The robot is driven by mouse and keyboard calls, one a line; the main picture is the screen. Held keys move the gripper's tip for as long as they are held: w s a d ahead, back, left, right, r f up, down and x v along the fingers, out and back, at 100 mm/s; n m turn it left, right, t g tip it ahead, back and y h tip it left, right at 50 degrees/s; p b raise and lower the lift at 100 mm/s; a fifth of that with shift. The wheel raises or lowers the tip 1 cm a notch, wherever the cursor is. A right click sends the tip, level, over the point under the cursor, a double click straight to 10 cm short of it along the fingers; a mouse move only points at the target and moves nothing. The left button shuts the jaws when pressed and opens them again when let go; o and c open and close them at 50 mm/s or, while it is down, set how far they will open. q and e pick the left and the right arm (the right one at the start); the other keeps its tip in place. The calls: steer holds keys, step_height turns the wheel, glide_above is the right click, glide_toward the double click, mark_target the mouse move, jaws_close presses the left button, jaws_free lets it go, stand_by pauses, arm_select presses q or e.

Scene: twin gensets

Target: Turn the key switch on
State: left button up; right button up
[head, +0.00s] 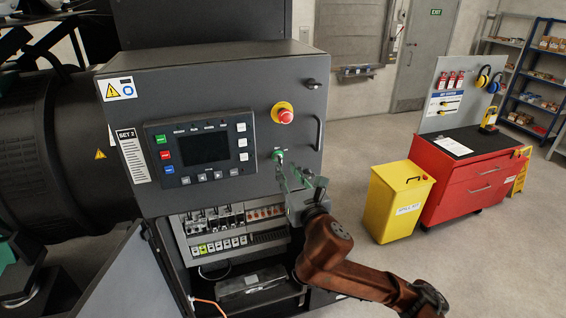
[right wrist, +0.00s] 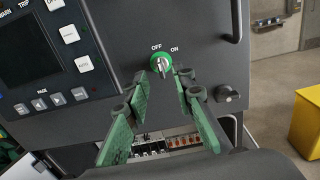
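The key switch (right wrist: 161,64) is a green ring with a silver key on the grey SET 2 panel. OFF is printed above it and ON at its upper right. The key looks roughly upright; its exact setting is hard to tell. My right gripper (head: 291,176) is at the panel, just below the switch. In the right wrist view my right gripper (right wrist: 160,78) is open, its green fingers apart on either side of the key. Contact cannot be told. My left gripper is not in view.
The emergency stop (head: 283,113) and display unit (head: 203,148) are near the switch. A panel handle (head: 319,132) is to its right. Below is an open breaker bay (head: 228,227). A yellow bin (head: 399,202) and red cabinet (head: 467,178) stand right, with clear floor around.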

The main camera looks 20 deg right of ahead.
mark_target(282, 162)
steer(key=shift+w+p, duration=0.3)
steer(key=shift+w, duration=1.9)
steer(key=shift+c, duration=0.2)
jaws_close()
